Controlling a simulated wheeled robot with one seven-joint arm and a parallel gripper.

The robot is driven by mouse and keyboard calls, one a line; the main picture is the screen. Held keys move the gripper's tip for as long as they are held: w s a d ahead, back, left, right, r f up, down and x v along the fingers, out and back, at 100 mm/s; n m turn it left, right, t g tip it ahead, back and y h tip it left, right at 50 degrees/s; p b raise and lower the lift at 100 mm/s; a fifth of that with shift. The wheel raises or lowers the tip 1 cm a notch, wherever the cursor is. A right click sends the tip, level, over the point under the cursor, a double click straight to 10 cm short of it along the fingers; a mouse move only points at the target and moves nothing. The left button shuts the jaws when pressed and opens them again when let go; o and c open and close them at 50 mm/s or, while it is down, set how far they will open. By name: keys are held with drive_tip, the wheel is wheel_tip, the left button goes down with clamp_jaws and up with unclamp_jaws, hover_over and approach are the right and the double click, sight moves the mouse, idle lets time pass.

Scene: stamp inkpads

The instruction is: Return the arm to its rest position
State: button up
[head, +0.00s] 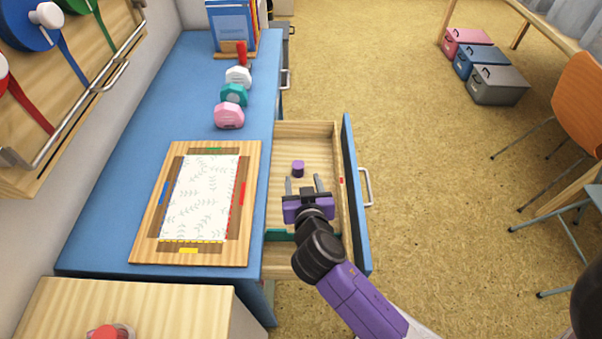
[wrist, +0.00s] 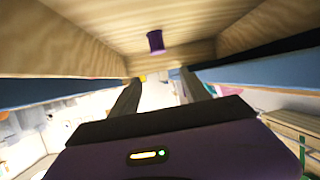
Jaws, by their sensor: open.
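My gripper (head: 304,187) is open and empty, held over the open wooden drawer (head: 305,136) of the blue desk. Its two fingers also show apart in the wrist view (wrist: 163,88). A small purple cylinder (head: 298,169), perhaps an inkpad or stamp, is in the drawer just beyond my fingertips. It also appears in the wrist view (wrist: 155,41), apart from the fingers. My arm reaches in from the lower right and hides part of the drawer's near end.
The drawer's blue front (head: 355,210) stands right of my gripper. A wooden board (head: 143,228) with a patterned sheet lies on the blue desk (head: 172,92). Pink, teal and white pieces and a book rack stand behind it. An orange chair (head: 580,100) is at right; the middle floor is clear.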

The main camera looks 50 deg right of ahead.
drive_tip(key=shift+s+a+r, duration=0.3)
drive_tip(key=shift+s+a, duration=0.15)
idle(0.5)
